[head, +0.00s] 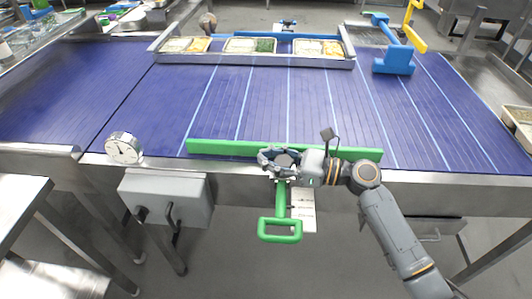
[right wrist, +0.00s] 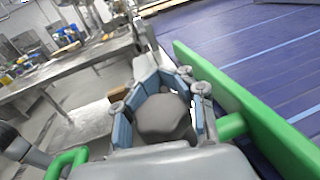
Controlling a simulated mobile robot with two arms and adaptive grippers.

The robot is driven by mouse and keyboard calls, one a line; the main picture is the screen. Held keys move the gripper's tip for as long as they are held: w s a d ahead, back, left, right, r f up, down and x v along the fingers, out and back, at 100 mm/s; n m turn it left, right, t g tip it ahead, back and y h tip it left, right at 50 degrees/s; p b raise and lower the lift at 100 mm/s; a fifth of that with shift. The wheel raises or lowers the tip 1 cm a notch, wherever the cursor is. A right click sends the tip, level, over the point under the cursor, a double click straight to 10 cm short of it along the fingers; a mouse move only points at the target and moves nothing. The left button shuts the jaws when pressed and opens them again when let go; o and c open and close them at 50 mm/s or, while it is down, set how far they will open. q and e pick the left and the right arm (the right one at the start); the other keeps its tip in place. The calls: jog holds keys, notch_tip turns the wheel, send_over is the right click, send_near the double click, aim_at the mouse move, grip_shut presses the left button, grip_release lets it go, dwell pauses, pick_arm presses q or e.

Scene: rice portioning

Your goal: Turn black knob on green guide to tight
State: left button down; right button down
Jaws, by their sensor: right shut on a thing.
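The green guide (head: 230,147) lies along the front edge of the blue conveyor, with a green handle (head: 280,236) hanging below it in front. The guide also shows at the right of the right wrist view (right wrist: 245,105). The black knob (right wrist: 164,118) sits between the fingers of my right gripper (right wrist: 165,100), which is shut around it. In the head view the right gripper (head: 280,158) is at the middle of the guide, and the fingers partly cover the knob. My left gripper is not in view.
A grey box (head: 165,197) and a round white dial (head: 123,148) are at the conveyor's front left. Food trays (head: 250,46) stand in a metal rail at the back. A blue bracket (head: 393,62) stands at the back right. The belt (head: 290,105) between is clear.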

jog(key=m+t+h+p, duration=0.1)
jog(key=m+t+p, duration=0.1)
jog(key=t+p, duration=0.1)
jog(key=w+m+t+h+p, duration=0.1)
jog(key=m+t+h+p, duration=0.1)
jog(key=t+p, duration=0.1)
jog(key=d+m+t+h+p, duration=0.1)
jog(key=m+t+h+p, duration=0.1)
jog(key=t+p, duration=0.1)
jog(key=shift+w+m+p, duration=0.4)
jog(key=shift+p, duration=0.1)
jog(key=shift+w+d+f+m+t+h+p, duration=0.15)
jog(key=shift+m+t+h+p, duration=0.1)
jog(key=shift+m+t+h, duration=0.15)
jog(key=shift+w+d+r+m+t+h+p, duration=0.1)
jog(key=shift+d+m+t+h+p, duration=0.15)
jog(key=shift+t+h, duration=0.2)
jog(key=shift+a, duration=0.1)
jog(key=c, duration=1.1)
grip_release()
jog(key=shift+s, duration=0.1)
jog(key=v, duration=1.2)
